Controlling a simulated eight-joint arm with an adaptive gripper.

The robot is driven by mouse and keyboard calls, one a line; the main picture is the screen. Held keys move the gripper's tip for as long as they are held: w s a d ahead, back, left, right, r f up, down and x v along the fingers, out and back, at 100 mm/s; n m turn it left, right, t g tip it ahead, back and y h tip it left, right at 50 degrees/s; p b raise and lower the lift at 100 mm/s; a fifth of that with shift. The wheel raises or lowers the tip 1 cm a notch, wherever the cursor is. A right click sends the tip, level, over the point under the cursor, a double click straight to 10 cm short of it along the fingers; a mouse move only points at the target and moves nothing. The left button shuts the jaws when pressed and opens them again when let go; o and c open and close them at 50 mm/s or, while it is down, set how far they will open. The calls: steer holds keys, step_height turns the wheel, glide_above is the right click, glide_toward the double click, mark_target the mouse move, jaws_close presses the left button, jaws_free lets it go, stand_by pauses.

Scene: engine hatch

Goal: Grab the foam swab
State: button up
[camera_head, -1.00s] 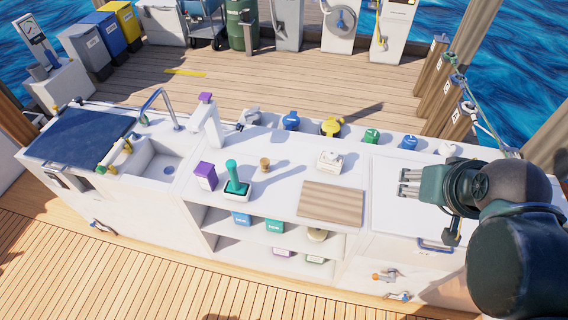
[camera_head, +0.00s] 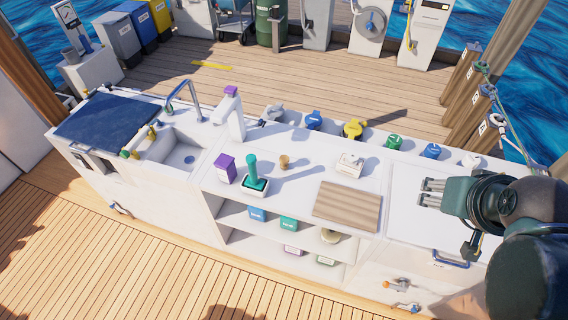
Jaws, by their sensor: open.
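A teal upright piece (camera_head: 253,170) stands in a small white holder (camera_head: 256,192) on the white counter, left of centre. It looks like the foam swab, but its tip is too small to be sure. My gripper (camera_head: 424,194) is at the right, over the counter's right end, its fingers pointing left. The fingers are apart with nothing between them. It is well away from the teal piece, with the wooden board between them in the picture.
A purple box (camera_head: 225,168) stands left of the teal piece, and a small brown cork-like piece (camera_head: 284,162) right of it. A wooden board (camera_head: 347,205) and a white box (camera_head: 349,163) lie towards my gripper. A tall white tap-like post (camera_head: 231,115) stands behind.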

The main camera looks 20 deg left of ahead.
steer(key=shift+w+a, duration=0.1)
steer(key=w+a+m+g, duration=0.2)
steer(key=w+a+m, duration=0.3)
steer(key=w+a, duration=0.4)
steer(key=m+g+b, duration=0.3)
steer(key=m+g, duration=0.2)
steer(key=m, duration=0.8)
glide_above(284, 157)
steer(key=f, duration=2.8)
steer(key=shift+d, duration=0.3)
steer(key=shift+s+a+f, duration=0.1)
steer(key=shift+a+f, duration=0.15)
steer(key=shift+f, duration=0.05)
